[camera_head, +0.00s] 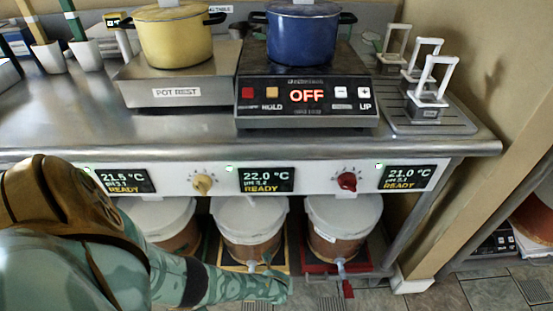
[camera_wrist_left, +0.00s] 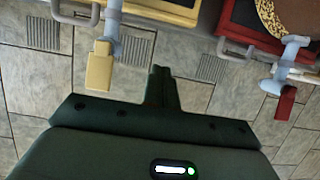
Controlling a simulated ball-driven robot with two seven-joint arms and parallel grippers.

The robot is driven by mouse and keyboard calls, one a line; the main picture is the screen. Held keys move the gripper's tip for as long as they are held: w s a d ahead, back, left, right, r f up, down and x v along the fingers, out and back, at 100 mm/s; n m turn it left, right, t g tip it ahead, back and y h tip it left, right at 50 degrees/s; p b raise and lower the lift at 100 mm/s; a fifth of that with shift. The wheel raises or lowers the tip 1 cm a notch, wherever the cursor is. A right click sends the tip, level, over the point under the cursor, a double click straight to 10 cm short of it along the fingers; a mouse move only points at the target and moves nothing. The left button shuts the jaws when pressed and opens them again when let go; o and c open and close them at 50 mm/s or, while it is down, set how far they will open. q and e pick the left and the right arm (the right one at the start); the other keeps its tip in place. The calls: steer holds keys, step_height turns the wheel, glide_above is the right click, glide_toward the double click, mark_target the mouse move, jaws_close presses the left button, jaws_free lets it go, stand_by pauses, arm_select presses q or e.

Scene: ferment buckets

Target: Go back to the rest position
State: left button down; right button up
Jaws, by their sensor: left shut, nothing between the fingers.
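My left arm reaches in from the left in the head view, low in front of the buckets. My left gripper (camera_head: 277,288) is at its end, below the middle white-lidded bucket (camera_head: 250,220). In the left wrist view the gripper (camera_wrist_left: 160,84) is shut and empty, over the tiled floor. A tap with a yellow handle (camera_wrist_left: 100,66) is left of its fingers, apart from them. A tap with a red handle (camera_wrist_left: 286,103) is farther right. My right gripper is in neither view.
The steel counter (camera_head: 190,130) is above my left arm, with a yellow pot (camera_head: 173,40) and a blue pot (camera_head: 302,38) on it. The right bucket (camera_head: 342,220) stands on a red tray. Open floor (camera_head: 480,292) lies at right.

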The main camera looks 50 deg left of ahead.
arm_select(q)
steer(key=shift+s, duration=0.1)
